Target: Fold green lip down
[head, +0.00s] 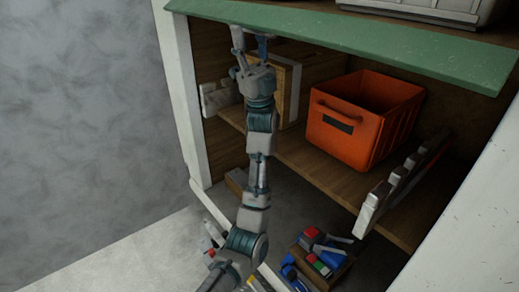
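My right gripper is not in view.
An orange crate (346,146) stands on the wooden shelf (300,152), right of my arm. Wooden boards (291,88) stand behind the gripper. A small box (322,262) of colored items sits below. A grey case (420,8) rests above the lip. White posts flank the opening.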

